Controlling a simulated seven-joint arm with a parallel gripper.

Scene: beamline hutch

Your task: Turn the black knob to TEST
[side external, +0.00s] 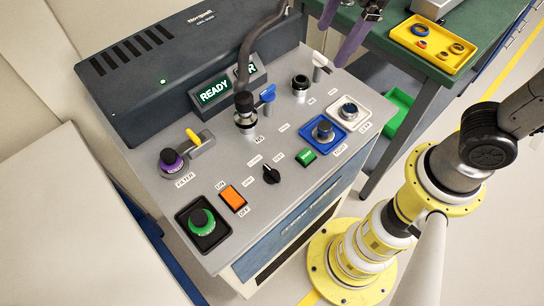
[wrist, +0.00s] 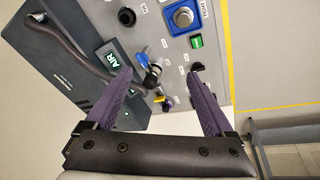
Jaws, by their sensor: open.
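The black knob (side external: 271,174) is a small rotary knob on the grey panel top, between the orange switch and the green button. Small white labels surround it, too small to read, and I cannot tell which one it points to. In the wrist view the black knob (wrist: 198,66) shows just beyond the tip of the right finger, which partly hides it. My gripper (side external: 332,45) has purple fingers, high at the top of the side view, well away from the knob. In the wrist view my gripper (wrist: 158,75) is open, with nothing held between the fingers.
The panel carries a green round button (side external: 202,222), an orange switch (side external: 233,198), a purple knob (side external: 171,160), a blue-framed button (side external: 323,131) and upright valve fittings (side external: 245,108) with a dark hose. A lit READY sign (side external: 214,92) stands behind. A yellow tray (side external: 433,43) sits on the green table.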

